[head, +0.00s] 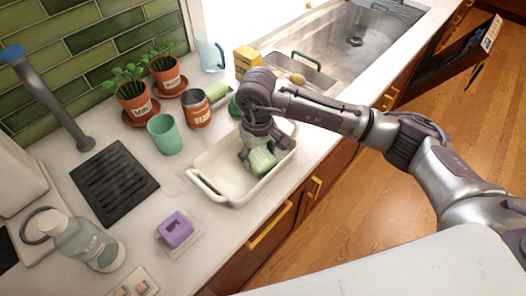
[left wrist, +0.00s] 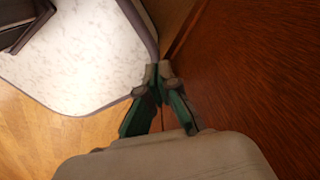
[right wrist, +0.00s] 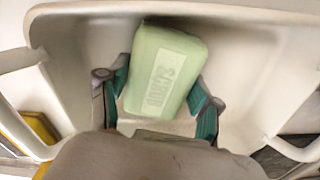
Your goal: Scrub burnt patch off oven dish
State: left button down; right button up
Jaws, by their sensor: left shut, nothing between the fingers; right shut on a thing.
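The cream oven dish (head: 214,185), with a handle at each end, stands on the counter. My right gripper (head: 256,143) reaches down into it, shut on a green scrub sponge (head: 262,160). In the right wrist view the sponge (right wrist: 165,72), lettered SCRUB, sits between the fingers, low inside the dish (right wrist: 75,35). I cannot tell whether it touches the dish floor. No burnt patch shows; part of the floor is hidden by sponge and gripper. My left gripper (left wrist: 158,80) is shut and empty beside a brown wooden surface, and is outside the head view.
A teal cup (head: 164,135), a brown can (head: 196,108) and potted herbs (head: 133,102) stand behind the dish. The sink (head: 350,45) is at the back right. A purple sponge (head: 175,230), a glass bottle (head: 82,242) and a black drain mat (head: 115,183) are left.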

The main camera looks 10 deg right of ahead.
jog(key=shift+s+f, duration=0.2)
jog(key=shift+f, duration=0.05)
jog(key=shift+w+r+p, duration=0.15)
jog(key=shift+r+p, duration=0.4)
jog(key=shift+r, duration=2.6)
jog(key=shift+r, duration=1.5)
jog(key=shift+d, duration=0.1)
